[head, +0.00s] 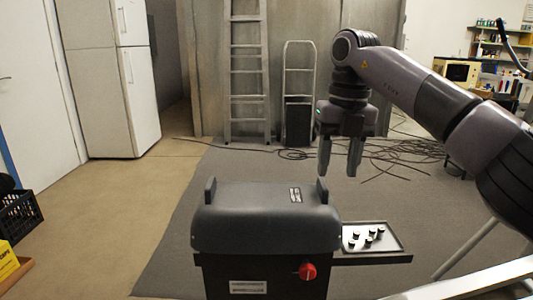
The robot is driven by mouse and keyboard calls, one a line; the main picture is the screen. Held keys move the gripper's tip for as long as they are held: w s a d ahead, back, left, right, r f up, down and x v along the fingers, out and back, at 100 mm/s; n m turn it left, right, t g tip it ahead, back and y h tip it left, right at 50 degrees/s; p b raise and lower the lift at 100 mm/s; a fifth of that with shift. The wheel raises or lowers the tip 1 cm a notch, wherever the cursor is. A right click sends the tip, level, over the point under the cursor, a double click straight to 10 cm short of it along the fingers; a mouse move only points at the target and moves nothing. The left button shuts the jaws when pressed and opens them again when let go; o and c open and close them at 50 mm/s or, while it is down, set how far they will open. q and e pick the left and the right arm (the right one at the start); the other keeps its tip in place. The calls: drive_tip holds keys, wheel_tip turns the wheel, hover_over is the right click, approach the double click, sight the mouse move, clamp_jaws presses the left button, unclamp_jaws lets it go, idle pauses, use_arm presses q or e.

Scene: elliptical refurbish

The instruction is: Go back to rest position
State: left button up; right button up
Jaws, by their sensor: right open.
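My right gripper (340,170) hangs fingers-down in the air from my right arm, which comes in from the right. Its two fingers are apart with nothing between them. It is above and behind the right end of a dark machine (265,215) with a rounded lid. The machine has a red knob (307,271) on its front and an upright tab at each end of the lid. My left gripper is not in view.
A dark tray (398,240) with several small pieces is at the machine's right side. Loose cables lie on the grey mat behind, near a ladder (248,75) and a hand truck (298,90). A black crate (20,215) is at the left edge. The floor left of the machine is clear.

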drive_tip(key=s+a+f+g+y, duration=0.1)
drive_tip(key=s+a+f+y, duration=0.4)
drive_tip(key=a+f+y, duration=0.45)
drive_tip(key=s+a+f+g+y, duration=0.2)
drive_tip(key=s+a+f+y, duration=0.35)
drive_tip(key=a, duration=0.75)
drive_tip(key=d+f+m+t+h, duration=0.3)
drive_tip(key=d+f+m+t, duration=0.3)
drive_tip(key=d+m+t, duration=0.5)
drive_tip(key=d+f+m+t+h, duration=0.2)
drive_tip(key=d+f+m+t, duration=0.25)
drive_tip(key=m+t, duration=0.75)
drive_tip(key=s+d+f+m+g+h, duration=0.8)
drive_tip(key=s+d+f+m+g, duration=0.3)
drive_tip(key=s+f, duration=0.55)
drive_tip(key=d+r+t+p, duration=0.1)
drive_tip(key=d+r+p, duration=0.2)
drive_tip(key=r+p, duration=1.3)
drive_tip(key=p, duration=0.3)
drive_tip(key=shift+s+d+r+p, duration=0.2)
drive_tip(key=shift+s+p, duration=0.1)
drive_tip(key=shift+s, duration=0.1)
